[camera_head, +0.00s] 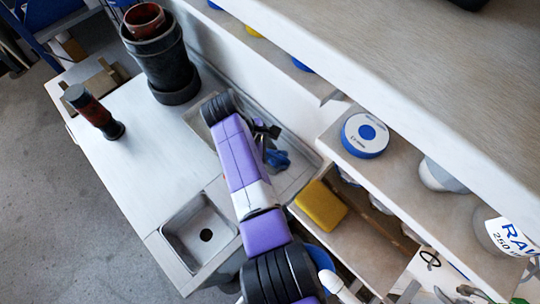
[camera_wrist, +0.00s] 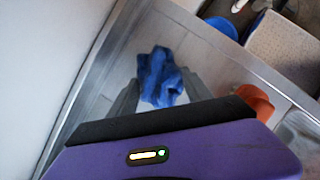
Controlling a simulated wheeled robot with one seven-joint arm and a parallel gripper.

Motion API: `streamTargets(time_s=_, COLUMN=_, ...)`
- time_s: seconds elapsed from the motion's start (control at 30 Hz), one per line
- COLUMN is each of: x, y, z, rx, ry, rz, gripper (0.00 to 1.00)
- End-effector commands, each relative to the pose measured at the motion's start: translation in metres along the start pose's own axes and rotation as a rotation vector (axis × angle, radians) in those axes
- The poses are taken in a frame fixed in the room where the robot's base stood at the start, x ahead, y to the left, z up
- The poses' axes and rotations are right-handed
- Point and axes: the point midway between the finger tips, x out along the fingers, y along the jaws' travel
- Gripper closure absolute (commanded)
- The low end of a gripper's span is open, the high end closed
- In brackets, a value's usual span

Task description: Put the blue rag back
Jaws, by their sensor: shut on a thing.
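The blue rag (camera_head: 277,158) hangs crumpled at the end of my arm, over the metal-rimmed recess (camera_head: 297,180) along the wall side of the counter. In the wrist view the rag (camera_wrist: 160,78) sits between the two grey fingers of my gripper (camera_wrist: 161,88), which is shut on it. In the head view my gripper (camera_head: 269,143) is partly hidden by my purple arm. I cannot tell whether the rag touches the surface below.
A yellow sponge (camera_head: 320,205) lies on a wooden shelf to the right. A white-and-blue round container (camera_head: 365,135) stands on the shelf above. A small sink (camera_head: 198,232), a dark bucket (camera_head: 160,60) and a dark red cylinder (camera_head: 94,112) are on the counter; its middle is clear.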

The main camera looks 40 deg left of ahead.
Motion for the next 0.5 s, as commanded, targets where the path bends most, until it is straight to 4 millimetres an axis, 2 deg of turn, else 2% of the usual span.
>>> streamTargets(time_s=0.03, x=0.0102, y=-0.0021, z=-0.0039, rx=0.000, ry=0.005, rz=0.001, gripper=0.80)
streamTargets(time_s=0.13, x=0.0118, y=-0.0034, z=-0.0043, rx=0.000, ry=0.006, rz=-0.002, gripper=0.80)
streamTargets(time_s=0.17, x=0.0124, y=-0.0039, z=-0.0045, rx=0.000, ry=0.006, rz=-0.003, gripper=0.38)
streamTargets(time_s=0.23, x=0.0138, y=-0.0048, z=-0.0050, rx=-0.001, ry=0.007, rz=-0.005, gripper=0.25)
streamTargets(time_s=0.27, x=0.0141, y=-0.0051, z=-0.0052, rx=-0.001, ry=0.007, rz=-0.006, gripper=0.21)
streamTargets(time_s=0.5, x=0.0144, y=-0.0058, z=-0.0064, rx=-0.003, ry=0.008, rz=-0.008, gripper=0.21)
